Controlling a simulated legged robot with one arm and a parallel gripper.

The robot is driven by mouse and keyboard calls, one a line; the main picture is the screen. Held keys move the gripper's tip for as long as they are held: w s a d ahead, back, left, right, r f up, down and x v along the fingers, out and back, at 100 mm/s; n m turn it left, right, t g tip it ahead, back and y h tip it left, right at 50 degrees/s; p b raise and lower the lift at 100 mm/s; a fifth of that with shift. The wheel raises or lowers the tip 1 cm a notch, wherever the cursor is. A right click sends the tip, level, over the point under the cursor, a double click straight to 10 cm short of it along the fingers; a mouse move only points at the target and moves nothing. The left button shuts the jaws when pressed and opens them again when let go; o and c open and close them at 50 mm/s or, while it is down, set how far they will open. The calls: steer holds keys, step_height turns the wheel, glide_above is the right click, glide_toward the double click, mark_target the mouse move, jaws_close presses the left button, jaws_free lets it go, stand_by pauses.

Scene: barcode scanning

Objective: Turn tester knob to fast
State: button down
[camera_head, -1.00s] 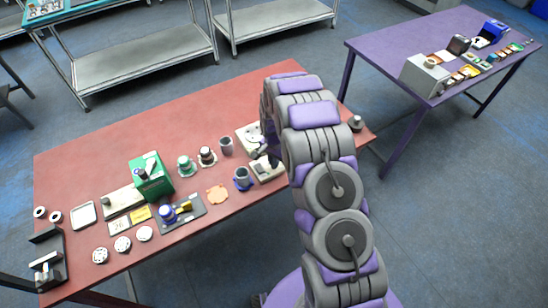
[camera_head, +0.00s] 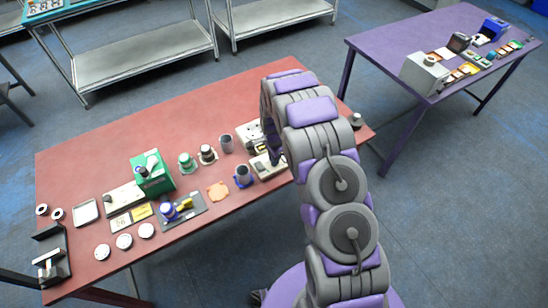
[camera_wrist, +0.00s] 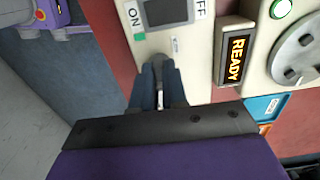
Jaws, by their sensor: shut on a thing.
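The tester is a cream device with a grey screen and ON and OFF labels, in the wrist view (camera_wrist: 187,43). It also shows at the right part of the red table in the head view (camera_head: 262,170). My gripper (camera_wrist: 158,78) points at the lower edge of its face, with the dark blue-grey fingers close together around a small part there. That part, the tester knob by its place, is mostly hidden between the fingers, so its setting cannot be read. In the head view my gripper (camera_head: 275,158) is partly covered by my arm.
A READY display (camera_wrist: 235,58) and a cream unit with a round grey disc (camera_wrist: 298,50) and a green button (camera_wrist: 281,8) lie right of the tester. A blue cup (camera_head: 243,175) stands left of it. A green box (camera_head: 152,175) and small parts fill the table's left.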

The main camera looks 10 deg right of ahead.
steer(key=shift+w+r, duration=0.15)
steer(key=shift+w, duration=0.1)
steer(key=c, duration=1.2)
jaws_free()
steer(key=shift+s, duration=0.1)
steer(key=shift+o, duration=0.2)
step_height(320, 180, up, 17)
steer(key=p, duration=0.1)
steer(key=shift+a, duration=0.1)
